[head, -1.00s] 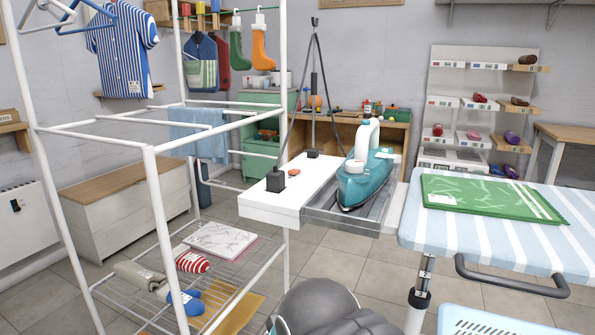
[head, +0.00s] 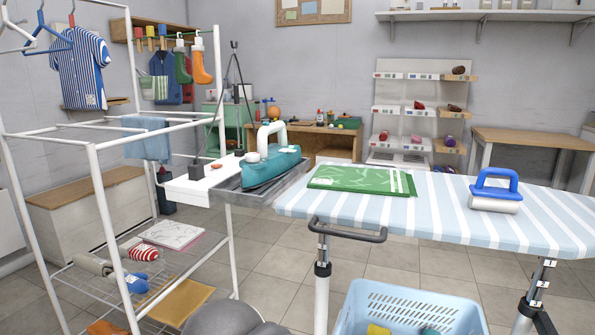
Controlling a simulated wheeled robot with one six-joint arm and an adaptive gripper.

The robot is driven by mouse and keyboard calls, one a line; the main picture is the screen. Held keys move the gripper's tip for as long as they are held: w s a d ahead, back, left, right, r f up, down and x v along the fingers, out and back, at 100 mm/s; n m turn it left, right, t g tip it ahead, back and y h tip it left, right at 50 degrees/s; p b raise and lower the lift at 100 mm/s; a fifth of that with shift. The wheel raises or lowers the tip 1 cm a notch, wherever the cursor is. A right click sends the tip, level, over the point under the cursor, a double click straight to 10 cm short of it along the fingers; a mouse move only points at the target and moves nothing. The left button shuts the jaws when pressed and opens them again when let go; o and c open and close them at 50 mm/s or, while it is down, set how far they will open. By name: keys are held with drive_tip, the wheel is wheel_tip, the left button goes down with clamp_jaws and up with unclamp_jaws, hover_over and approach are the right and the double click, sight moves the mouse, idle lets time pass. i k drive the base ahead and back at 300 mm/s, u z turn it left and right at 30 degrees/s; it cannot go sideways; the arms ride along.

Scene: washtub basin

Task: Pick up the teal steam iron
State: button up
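The teal steam iron (head: 270,171) lies on the grey metal tray (head: 232,190) at the left end of the ironing board. Its white handle arches above the teal body. It looks upright on its base, and nothing of mine touches it. A rounded dark grey shape shows at the bottom edge of the head view, below the iron; I cannot tell what it is. My gripper is not in this view.
A folded green cloth (head: 360,179) and a blue-handled roller (head: 494,191) lie on the striped ironing board (head: 430,215). A white drying rack (head: 98,190) stands at the left. A blue basket (head: 410,305) sits below the board. Floor shows between rack and board.

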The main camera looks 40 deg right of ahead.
sight(273, 165)
drive_tip(key=k, duration=0.25)
drive_tip(key=z, duration=0.9)
